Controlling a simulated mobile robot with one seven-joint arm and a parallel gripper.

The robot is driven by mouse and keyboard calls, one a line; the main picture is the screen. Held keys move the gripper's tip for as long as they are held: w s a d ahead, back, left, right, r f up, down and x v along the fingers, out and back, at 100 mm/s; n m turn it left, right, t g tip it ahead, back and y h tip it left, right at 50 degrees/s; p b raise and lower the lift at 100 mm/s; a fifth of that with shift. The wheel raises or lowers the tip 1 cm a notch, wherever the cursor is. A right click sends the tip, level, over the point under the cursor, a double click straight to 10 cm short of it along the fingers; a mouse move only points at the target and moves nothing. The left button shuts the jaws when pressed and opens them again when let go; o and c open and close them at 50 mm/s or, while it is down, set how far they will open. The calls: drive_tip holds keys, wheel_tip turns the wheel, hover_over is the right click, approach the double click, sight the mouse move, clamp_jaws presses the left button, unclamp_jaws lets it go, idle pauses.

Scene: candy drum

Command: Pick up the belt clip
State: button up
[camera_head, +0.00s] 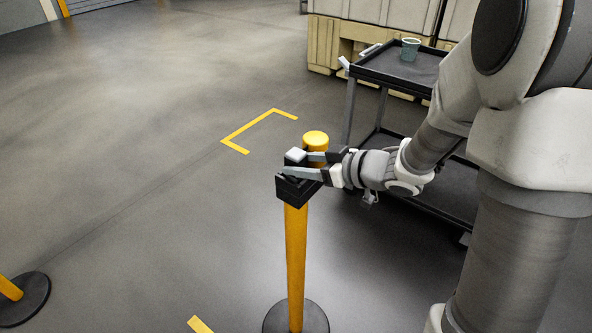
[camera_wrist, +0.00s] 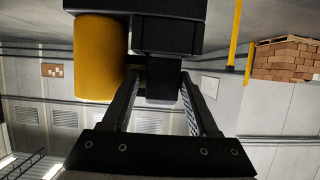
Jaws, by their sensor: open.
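The yellow post (camera_head: 296,250) stands upright on a round dark base, with a yellow cap (camera_head: 315,139) and a black head (camera_head: 297,188). The belt clip looks like the narrow black block (camera_wrist: 164,84) jutting from the black housing (camera_wrist: 168,36) in the wrist view. My gripper (camera_head: 298,164) is at the post's head, its fingers pointing left. It is open, with one finger on each side of the narrow block in the wrist view (camera_wrist: 160,92). Contact cannot be told. In the head view the fingers partly hide the head.
A black cart (camera_head: 405,70) with a teal cup (camera_head: 410,49) on top stands behind my arm. Beige crates (camera_head: 340,40) are at the back. Another yellow post (camera_head: 8,289) stands at the lower left. Yellow marks (camera_head: 250,129) lie on the floor; the floor to the left is clear.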

sight(286, 163)
drive_tip(key=b+x, duration=0.1)
drive_tip(key=x, duration=0.3)
drive_tip(key=shift+w+a+f, duration=0.1)
drive_tip(key=shift+a+f, duration=0.1)
drive_tip(key=shift+a, duration=0.15)
clamp_jaws()
